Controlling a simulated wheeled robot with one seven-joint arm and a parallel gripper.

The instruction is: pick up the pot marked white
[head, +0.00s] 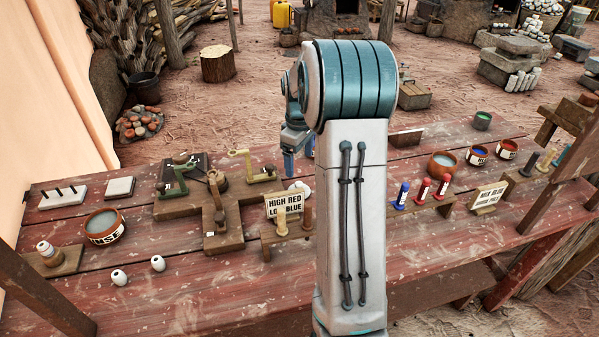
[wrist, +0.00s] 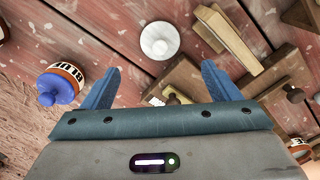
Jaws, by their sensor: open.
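My gripper (head: 293,143) hangs above the table, left of my arm in the head view. In the wrist view its fingers (wrist: 159,82) are apart, with nothing held between them. No pot bears a mark that I can read as white. A brown pot with pale contents (head: 442,164) stands on the right of the table, away from my gripper. Beside it are a pot with blue contents (head: 477,154) and a reddish pot (head: 507,148), both with pale labels too small to read. A round white object (wrist: 160,40) lies beyond the fingertips.
A blue-topped object (wrist: 62,84) with a label is left of the fingers. Wooden fixtures (head: 222,225) and a lettered sign (head: 284,206) stand on the table. Blue and red bottles (head: 422,190) stand right of my arm, which hides part of the table.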

